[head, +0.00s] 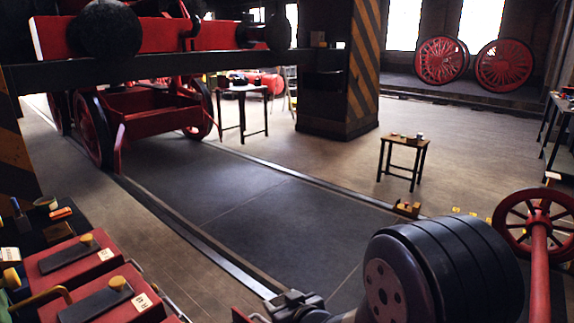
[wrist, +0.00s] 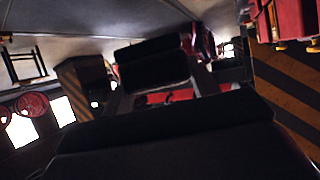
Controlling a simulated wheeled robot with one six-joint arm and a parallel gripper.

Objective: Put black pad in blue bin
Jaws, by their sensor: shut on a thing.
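In the wrist view my gripper (wrist: 165,72) shows as dark shapes and is shut on a dark block, which I take to be the black pad (wrist: 152,73). The view is dim, so the pad's edges and the jaws are hard to separate. A wide black shape fills the lower part of that view. In the head view my arm's large black joint stands at the lower right, and the held pad cannot be made out. I cannot make out a blue bin in either view.
Red boxes (head: 75,256) with dark bars and yellow knobs stand at the lower left. A small table (head: 404,142) with little items stands on the open floor. A striped pillar (head: 340,100) and a red spoked wheel (head: 536,225) are nearby.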

